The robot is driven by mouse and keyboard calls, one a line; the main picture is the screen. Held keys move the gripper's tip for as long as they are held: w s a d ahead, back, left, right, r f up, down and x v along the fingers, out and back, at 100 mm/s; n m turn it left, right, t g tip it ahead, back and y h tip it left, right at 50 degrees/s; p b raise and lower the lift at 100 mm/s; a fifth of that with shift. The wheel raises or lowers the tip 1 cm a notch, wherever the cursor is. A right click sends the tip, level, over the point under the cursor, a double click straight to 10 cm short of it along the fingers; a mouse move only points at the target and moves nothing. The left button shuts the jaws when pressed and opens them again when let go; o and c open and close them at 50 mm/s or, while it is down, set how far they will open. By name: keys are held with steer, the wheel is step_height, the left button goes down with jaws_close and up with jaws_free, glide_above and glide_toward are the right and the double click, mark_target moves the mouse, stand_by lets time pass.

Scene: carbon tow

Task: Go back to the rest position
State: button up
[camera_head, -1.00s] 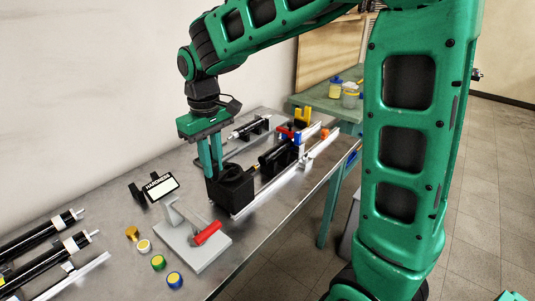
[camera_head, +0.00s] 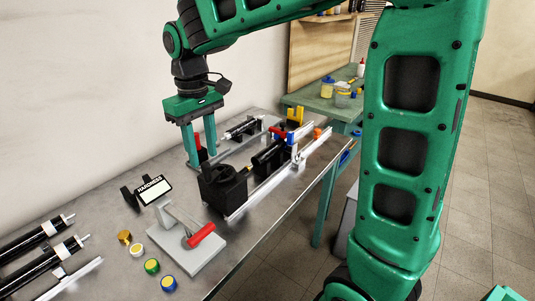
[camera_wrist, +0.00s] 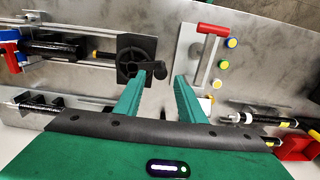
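My gripper (camera_head: 200,157) hangs from my green arm above the metal workbench (camera_head: 255,245), its two green fingers pointing down. The fingers are apart with nothing between them. In the head view it is up and left of the black box with a round opening (camera_head: 223,187). In the wrist view the spread fingertips (camera_wrist: 168,78) show, with the black crank wheel unit (camera_wrist: 138,58) just beyond the left one. The press stand with the red handle (camera_head: 201,236) lies beyond the right finger in the wrist view (camera_wrist: 205,60).
A HARDNESS display (camera_head: 154,190) and several coloured round pieces (camera_head: 152,267) lie on the bench. Black cylinders (camera_head: 40,260) lie at the left. A green table (camera_head: 320,100) stands beyond. The floor at right is clear.

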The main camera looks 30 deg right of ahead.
steer(key=shift+r, duration=0.7)
steer(key=s+d+f+m, duration=0.1)
steer(key=s+d+m, duration=0.2)
steer(key=s+d, duration=0.4)
steer(key=s+d+f+m, duration=0.1)
steer(key=s+d+m, duration=0.3)
steer(key=d, duration=0.6)
steer(key=s+d+f+m, duration=0.2)
steer(key=s+d+f, duration=0.1)
steer(key=s, duration=0.5)
steer(key=s+d+f+m, duration=0.1)
steer(key=s+d+f, duration=0.2)
steer(key=s, duration=0.5)
steer(key=shift+d+f+m, duration=0.15)
steer(key=shift+d+m, duration=0.2)
steer(key=shift+m, duration=0.05)
